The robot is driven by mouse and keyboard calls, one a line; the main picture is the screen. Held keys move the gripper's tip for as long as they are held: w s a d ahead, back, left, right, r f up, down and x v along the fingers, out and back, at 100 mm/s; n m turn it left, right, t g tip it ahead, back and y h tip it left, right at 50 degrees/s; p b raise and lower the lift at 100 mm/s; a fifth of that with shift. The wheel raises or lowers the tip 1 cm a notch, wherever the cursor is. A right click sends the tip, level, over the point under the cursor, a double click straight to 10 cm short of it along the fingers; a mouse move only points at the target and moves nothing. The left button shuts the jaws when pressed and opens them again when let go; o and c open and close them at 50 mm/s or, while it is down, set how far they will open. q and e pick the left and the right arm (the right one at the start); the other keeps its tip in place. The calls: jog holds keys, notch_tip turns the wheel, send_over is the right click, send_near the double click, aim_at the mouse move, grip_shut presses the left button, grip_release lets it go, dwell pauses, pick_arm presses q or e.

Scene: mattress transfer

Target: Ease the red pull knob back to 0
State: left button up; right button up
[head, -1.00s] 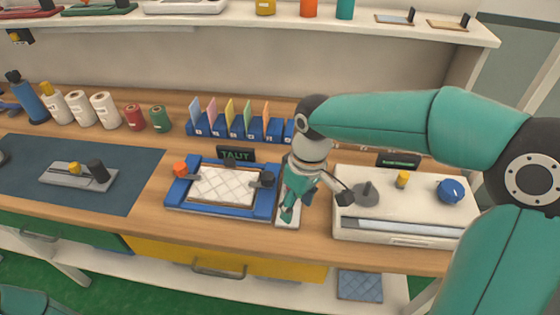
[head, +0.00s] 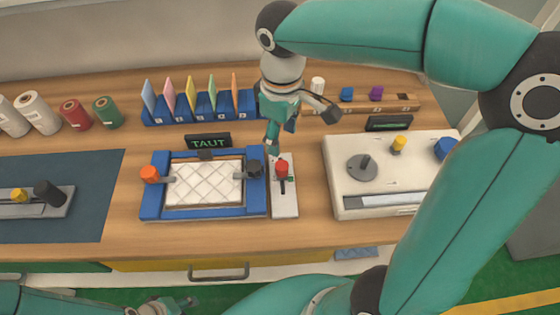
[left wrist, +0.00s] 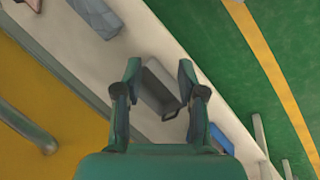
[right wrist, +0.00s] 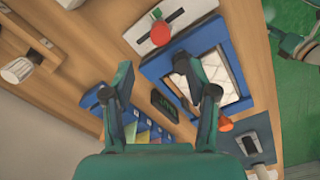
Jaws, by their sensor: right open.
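The red pull knob (head: 282,169) stands on a narrow white slide plate (head: 285,205) with a dark slot, just right of the blue tension frame. In the right wrist view the knob (right wrist: 160,33) shows as a round red top, beyond the fingertips. My right gripper (head: 272,135) hangs above and behind the knob, open, empty and apart from it. A display reading TAUT (head: 208,141) stands behind the frame, which holds a white quilted pad (head: 204,182). My left gripper (left wrist: 160,75) is open and empty, low by the bench front; it also shows in the head view (head: 180,303).
A white machine (head: 390,200) with a grey dial and yellow knob stands right of the slide plate. A blue holder (head: 200,108) with coloured cards is behind the frame. Thread spools (head: 107,111) and a dark mat (head: 95,195) are at the left.

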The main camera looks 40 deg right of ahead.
aim_at(282, 165)
notch_tip(282, 165, down, 10)
jog(key=shift+f, duration=0.2)
grip_shut()
dwell(0.4)
